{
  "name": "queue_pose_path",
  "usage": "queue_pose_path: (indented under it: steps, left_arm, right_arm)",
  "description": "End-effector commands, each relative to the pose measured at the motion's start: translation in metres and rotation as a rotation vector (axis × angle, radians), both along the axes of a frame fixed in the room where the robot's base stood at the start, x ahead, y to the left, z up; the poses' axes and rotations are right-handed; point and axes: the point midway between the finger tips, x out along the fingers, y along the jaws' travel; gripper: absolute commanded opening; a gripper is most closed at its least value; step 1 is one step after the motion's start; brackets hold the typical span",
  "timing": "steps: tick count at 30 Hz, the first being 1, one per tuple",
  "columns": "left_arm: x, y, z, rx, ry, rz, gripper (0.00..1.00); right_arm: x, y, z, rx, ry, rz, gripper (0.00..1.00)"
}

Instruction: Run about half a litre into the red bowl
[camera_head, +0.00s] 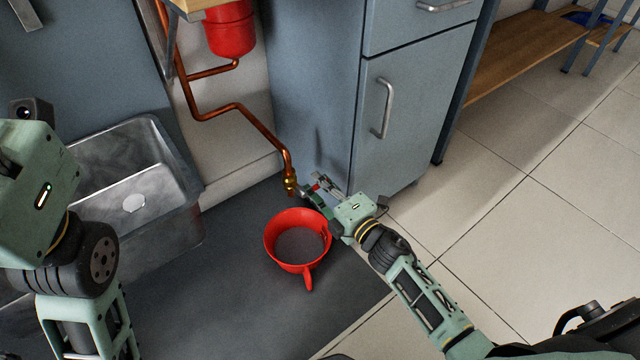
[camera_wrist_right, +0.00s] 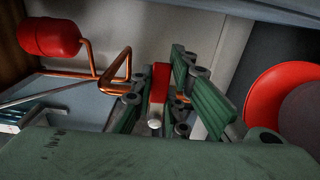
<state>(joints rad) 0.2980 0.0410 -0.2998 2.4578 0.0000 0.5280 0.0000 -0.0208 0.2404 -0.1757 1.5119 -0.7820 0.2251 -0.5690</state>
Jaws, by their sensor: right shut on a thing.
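The red bowl (camera_head: 270,247), with a side handle, stands upright on the dark floor mat (camera_head: 230,300). Its inside bottom looks dark grey; I cannot tell whether water is in it. A brass valve (camera_head: 290,183) ends the copper pipe just above and behind the bowl. My right gripper (camera_head: 318,192) is beside the valve, shut on its red handle (camera_wrist_right: 160,82), which shows between the fingers in the right wrist view. The bowl's rim (camera_wrist_right: 262,92) shows at right there. No stream of water is visible. My left gripper's body (camera_head: 38,190) is at the left edge; its fingers are hidden.
A metal sink (camera_head: 165,185) stands at left. A red tank (camera_head: 230,30) hangs above on the copper pipe (camera_head: 235,108). A grey cabinet (camera_head: 400,110) stands behind my right gripper. A wooden bench (camera_head: 525,50) is at the back right. Tiled floor at right is clear.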

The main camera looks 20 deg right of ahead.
Motion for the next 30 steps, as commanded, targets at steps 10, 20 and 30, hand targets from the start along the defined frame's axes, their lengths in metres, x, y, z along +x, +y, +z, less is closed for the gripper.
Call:
queue_pose_path:
  steps: [10,20,30]
  left_arm:
    - [-0.0024,0.0009,0.0005,-0.003,-0.004,-0.002,0.62]
    - [-0.0032,0.0011,0.0012,-0.004,-0.007,-0.002,0.62]
    - [-0.0039,0.0019,0.0022,-0.008,-0.011,-0.002,0.62]
  right_arm:
    - [-0.0009,0.0008,-0.0007,-0.019,-0.005,0.002,0.00]
    - [-0.0005,0.0005,-0.0001,-0.014,-0.004,0.001,0.34]
    - [-0.0034,-0.0011,-0.0002,-0.013,-0.003,0.000,0.34]
